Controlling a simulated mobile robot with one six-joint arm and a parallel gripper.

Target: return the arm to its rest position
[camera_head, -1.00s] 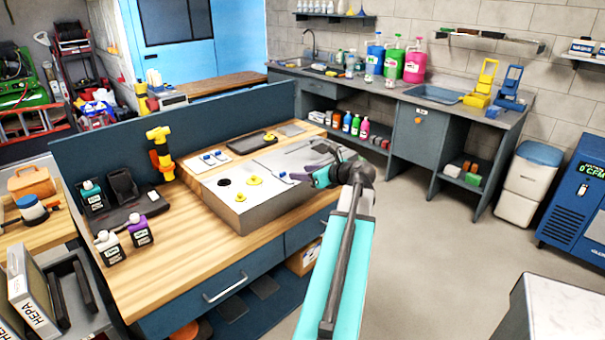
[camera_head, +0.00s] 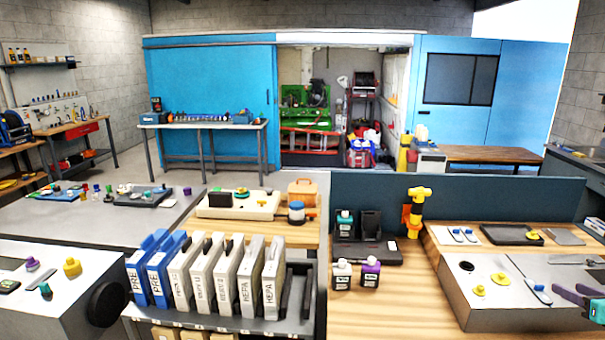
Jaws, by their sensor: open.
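A yellow tool (camera_head: 414,208) stands upright on the bench before a dark blue partition (camera_head: 365,188). Two small bottles, one with a purple cap (camera_head: 370,272), stand left of the workpiece. A rack (camera_head: 222,325) of upright filters is at front centre. Open floor shows behind.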

